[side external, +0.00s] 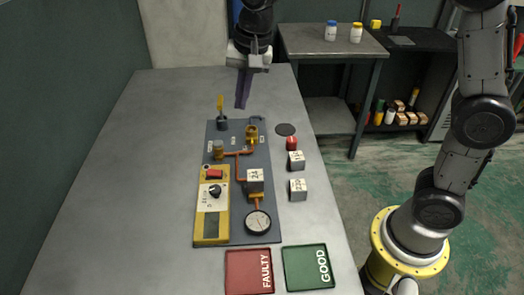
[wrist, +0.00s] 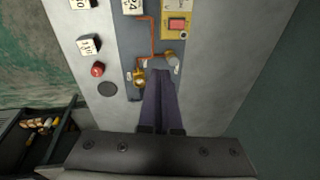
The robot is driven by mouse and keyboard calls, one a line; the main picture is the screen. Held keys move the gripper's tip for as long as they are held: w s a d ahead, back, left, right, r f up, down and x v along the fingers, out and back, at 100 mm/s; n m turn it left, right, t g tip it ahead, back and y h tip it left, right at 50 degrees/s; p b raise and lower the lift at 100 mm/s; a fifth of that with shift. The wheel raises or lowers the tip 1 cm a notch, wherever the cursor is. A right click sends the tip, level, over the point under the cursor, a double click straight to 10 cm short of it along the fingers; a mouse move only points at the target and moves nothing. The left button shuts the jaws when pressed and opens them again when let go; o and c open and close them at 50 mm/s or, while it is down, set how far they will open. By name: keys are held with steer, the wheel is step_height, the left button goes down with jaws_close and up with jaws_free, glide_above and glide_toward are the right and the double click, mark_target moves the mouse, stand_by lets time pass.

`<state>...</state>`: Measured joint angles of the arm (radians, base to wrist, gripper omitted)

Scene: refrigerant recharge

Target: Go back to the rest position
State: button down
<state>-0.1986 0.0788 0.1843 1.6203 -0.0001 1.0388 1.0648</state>
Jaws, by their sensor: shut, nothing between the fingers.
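My gripper (side external: 242,102) hangs over the far end of the recharge board, pointing down. Its two dark fingers are together with nothing between them. In the wrist view the shut fingers (wrist: 158,78) reach toward the board and hide part of it. The grey board (side external: 233,131) lies on the table and carries copper pipes, brass fittings, a white block marked 24 (side external: 255,180), a round gauge (side external: 258,222) and a yellow control box (side external: 212,225). A yellow-handled part (side external: 221,110) stands at the board's far end, below and left of my gripper.
Two white numbered blocks (side external: 298,189), a red cap (side external: 291,143) and a dark disc (side external: 285,129) lie right of the board. A red FAULTY tray (side external: 240,272) and a green GOOD tray (side external: 300,272) sit at the near edge. The table's left side (side external: 120,170) is clear.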

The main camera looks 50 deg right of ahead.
steer(key=s+d+r+n+t, duration=0.1)
steer(key=s+d+r, duration=0.2)
steer(key=s, duration=0.5)
steer(key=s+d+r+n+t, duration=0.2)
steer(key=s+d+r, duration=0.15)
steer(key=s, duration=0.45)
steer(key=s+d+f+n, duration=0.1)
steer(key=s+f+n, duration=0.6)
steer(key=s, duration=0.2)
steer(key=shift+d+h, duration=0.3)
steer(key=shift+d, duration=0.1)
